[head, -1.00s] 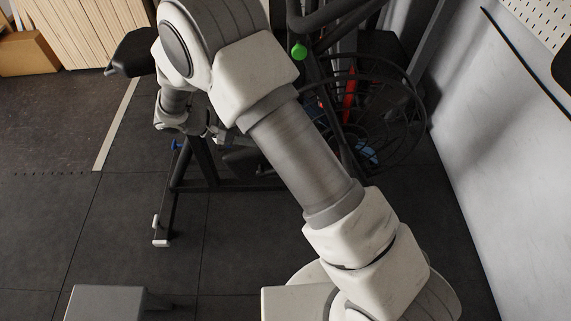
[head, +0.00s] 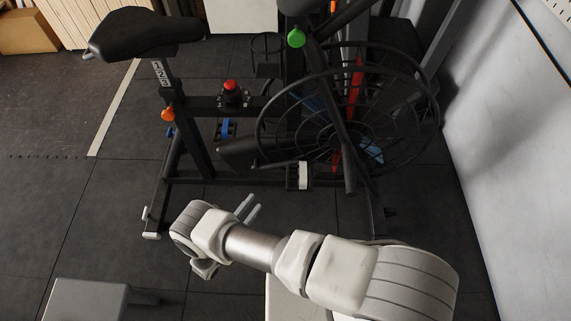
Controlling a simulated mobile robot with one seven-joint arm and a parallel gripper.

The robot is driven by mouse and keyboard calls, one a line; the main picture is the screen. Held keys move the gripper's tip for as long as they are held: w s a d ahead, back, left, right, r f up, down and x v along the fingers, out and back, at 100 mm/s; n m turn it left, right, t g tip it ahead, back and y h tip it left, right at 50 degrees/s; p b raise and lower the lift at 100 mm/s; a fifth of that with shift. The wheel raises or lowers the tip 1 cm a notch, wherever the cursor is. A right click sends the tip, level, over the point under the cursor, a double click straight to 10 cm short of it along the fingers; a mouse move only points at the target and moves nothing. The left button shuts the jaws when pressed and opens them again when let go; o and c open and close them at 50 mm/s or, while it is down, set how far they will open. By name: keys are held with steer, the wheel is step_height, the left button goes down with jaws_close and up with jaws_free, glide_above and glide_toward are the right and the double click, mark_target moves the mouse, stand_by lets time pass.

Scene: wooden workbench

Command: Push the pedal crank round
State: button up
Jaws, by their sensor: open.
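A black exercise bike stands on the dark floor in the head view, with a large spoked fan wheel (head: 405,98) at its right. A block-like pedal (head: 299,175) with a pale face sits low in front of the wheel. The pedal crank cannot be told apart from the dark frame and cover (head: 245,153) behind it. My gripper (head: 250,207) is open and empty, with two thin pale fingers parted. It appears below and left of the pedal, apart from it in the picture.
The bike's saddle (head: 145,33) and orange knob (head: 167,115) are at the left. A red knob (head: 231,87) and a green knob (head: 296,38) stand out on it. A grey box-like bench (head: 85,299) is at the lower left. A pale wall (head: 500,140) closes the right side.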

steer(key=b+x, duration=0.2)
steer(key=x, duration=1.5)
steer(key=shift+d+f+b, duration=0.2)
steer(key=shift+f+b, duration=0.1)
jaws_close()
stand_by(0.7)
